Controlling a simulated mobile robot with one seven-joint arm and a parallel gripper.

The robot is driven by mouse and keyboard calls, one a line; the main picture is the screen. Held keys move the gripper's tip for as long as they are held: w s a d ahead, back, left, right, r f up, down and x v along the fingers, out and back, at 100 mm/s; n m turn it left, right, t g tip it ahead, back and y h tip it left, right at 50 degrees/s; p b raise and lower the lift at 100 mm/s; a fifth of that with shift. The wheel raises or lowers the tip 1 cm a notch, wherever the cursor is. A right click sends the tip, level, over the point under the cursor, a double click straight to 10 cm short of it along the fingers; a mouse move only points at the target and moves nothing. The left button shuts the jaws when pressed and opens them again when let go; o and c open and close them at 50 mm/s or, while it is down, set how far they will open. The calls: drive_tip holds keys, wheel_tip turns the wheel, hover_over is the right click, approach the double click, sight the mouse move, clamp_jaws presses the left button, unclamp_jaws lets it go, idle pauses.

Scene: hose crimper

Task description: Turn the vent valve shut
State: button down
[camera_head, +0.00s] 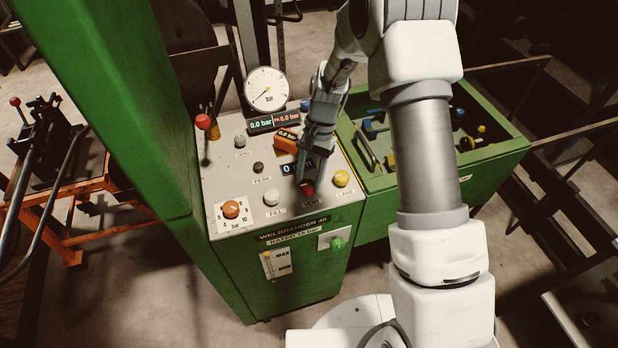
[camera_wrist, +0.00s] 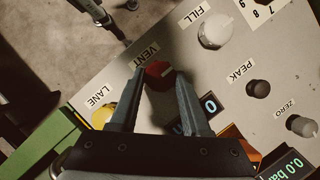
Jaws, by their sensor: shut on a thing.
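The vent valve is a small dark red knob (camera_head: 308,189) near the front edge of the grey control panel (camera_head: 245,185), with its VENT label partly hidden in the head view. In the wrist view the red knob (camera_wrist: 158,73) shows a pale mark on its face. My gripper (camera_wrist: 160,80) is shut on the knob, with one fingertip on either side. In the head view my gripper (camera_head: 304,180) reaches down to the knob from above and hides part of the panel behind it.
The yellow LANE knob (camera_head: 341,178) is close on the right. The white FILL knob (camera_head: 271,197), PEAK knob (camera_head: 259,168) and orange numbered dial (camera_head: 231,209) lie left. A pressure gauge (camera_head: 266,89) stands behind; the digital display (camera_head: 273,121) reads 0.0 bar.

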drive_tip(key=shift+c, duration=1.8)
unclamp_jaws()
drive_tip(key=v, duration=1.7)
drive_tip(key=shift+r+b, duration=0.2)
drive_tip(key=shift+b, duration=0.15)
